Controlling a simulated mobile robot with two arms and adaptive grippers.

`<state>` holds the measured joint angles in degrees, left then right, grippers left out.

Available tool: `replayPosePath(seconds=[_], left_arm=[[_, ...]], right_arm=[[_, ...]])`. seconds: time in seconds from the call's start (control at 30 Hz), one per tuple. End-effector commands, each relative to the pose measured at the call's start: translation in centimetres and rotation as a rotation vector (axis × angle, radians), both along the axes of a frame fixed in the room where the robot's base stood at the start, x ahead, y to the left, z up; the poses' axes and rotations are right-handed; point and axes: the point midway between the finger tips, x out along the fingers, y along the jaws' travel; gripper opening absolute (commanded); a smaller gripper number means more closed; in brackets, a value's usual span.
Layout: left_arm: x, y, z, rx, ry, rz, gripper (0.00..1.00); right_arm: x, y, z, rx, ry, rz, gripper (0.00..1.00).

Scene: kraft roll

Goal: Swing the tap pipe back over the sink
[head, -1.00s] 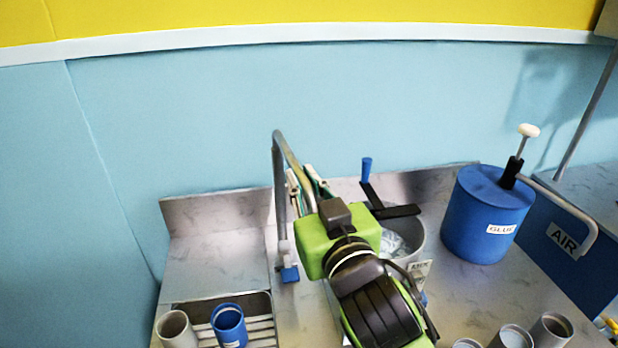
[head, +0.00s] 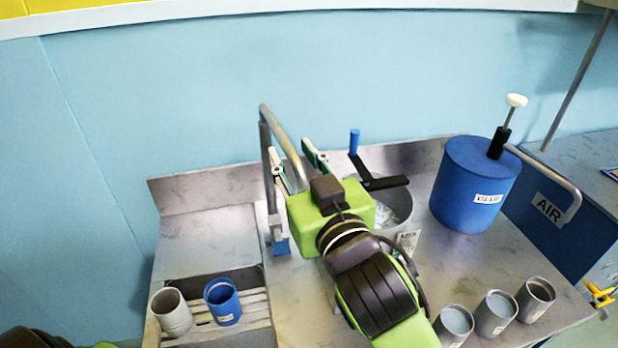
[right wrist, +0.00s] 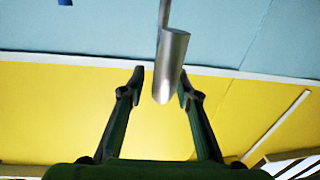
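The tap pipe (head: 265,155) is a grey tube. It rises from a blue base (head: 281,246) on the steel counter, bends at the top and slopes down toward me. The sink (head: 258,277) is the dark recess with pale slats at the lower left; the pipe's arm points to the right of it, away from it. My right gripper (head: 298,167) is open around the pipe's free end. In the right wrist view the pipe (right wrist: 170,65) lies between the open fingers (right wrist: 160,78), closer to the right one; contact there is unclear. My left gripper is out of view.
A grey cup (head: 171,315) and a blue cup (head: 223,303) stand on the slats. Behind my right arm are a grey pot (head: 395,205) and a crank with a blue handle (head: 355,142). A blue glue drum (head: 470,185) and several grey cups (head: 496,315) are farther right.

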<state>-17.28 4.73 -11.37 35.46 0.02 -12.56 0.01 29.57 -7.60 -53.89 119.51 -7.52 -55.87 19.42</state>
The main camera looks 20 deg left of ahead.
Motion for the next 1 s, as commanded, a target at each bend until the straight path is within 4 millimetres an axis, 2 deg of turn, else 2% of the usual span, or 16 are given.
replayPosePath(seconds=[0.3, 0.5, 0.7, 1.0], left_arm=[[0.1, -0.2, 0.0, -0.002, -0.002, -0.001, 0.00], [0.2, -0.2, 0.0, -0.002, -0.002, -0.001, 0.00], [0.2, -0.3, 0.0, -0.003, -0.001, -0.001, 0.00], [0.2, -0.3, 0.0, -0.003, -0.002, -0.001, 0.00]], right_arm=[[-4.3, -4.4, -0.1, 0.001, 0.001, 0.001, 0.30], [-6.4, -6.5, 0.0, 0.001, 0.001, 0.000, 0.30], [-7.3, -7.4, 0.0, -0.001, -0.001, -0.001, 0.30], [-7.4, -7.5, 0.0, 0.000, 0.000, -0.001, 0.30]])
